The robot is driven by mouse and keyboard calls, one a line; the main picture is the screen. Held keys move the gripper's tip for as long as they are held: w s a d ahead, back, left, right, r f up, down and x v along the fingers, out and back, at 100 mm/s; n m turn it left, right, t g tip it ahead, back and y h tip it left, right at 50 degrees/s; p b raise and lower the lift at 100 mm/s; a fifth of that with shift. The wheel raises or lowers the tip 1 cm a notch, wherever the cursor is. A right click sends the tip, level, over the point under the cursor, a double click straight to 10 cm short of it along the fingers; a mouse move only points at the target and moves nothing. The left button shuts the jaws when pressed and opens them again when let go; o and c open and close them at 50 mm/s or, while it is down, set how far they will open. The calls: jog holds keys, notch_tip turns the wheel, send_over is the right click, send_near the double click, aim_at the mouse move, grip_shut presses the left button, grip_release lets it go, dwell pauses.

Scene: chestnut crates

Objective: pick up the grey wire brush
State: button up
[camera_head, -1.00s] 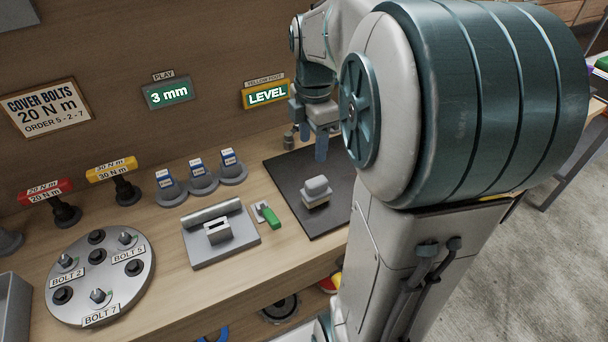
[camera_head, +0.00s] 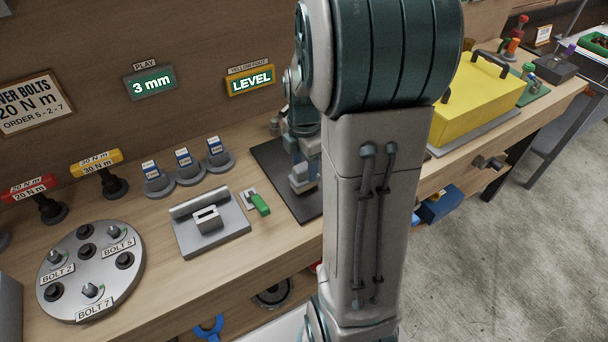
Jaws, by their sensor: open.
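A small grey block with a rounded top, which looks like the grey wire brush (camera_head: 303,185), sits on the dark mat (camera_head: 287,197) at the middle of the bench. My forearm hides part of its right side. My gripper (camera_head: 303,167) is just above the brush, pointing down and close to it. Its jaws are open. The fingers are small and partly overlap the brush, so I cannot tell whether they touch it or stand around it.
Left of the mat are a green-handled tool (camera_head: 259,204) and a grey plate with a block (camera_head: 210,231). Further left is a round bolt plate (camera_head: 90,270). Blue-and-white labelled stands (camera_head: 185,168) line the back. A yellow box (camera_head: 478,97) stands to the right.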

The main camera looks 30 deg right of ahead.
jog(key=shift+a+f, duration=0.1)
jog(key=shift+f, duration=0.65)
jog(key=c, duration=0.8)
jog(key=shift+r, duration=0.1)
notch_tip(320, 180, up, 4)
jog(key=s+d+r+b, duration=0.1)
jog(key=s+d+r, duration=0.5)
jog(key=d, duration=0.3)
jog(key=shift+s+d+r, duration=0.3)
jog(key=shift+s+r, duration=0.1)
jog(key=shift+r, duration=0.05)
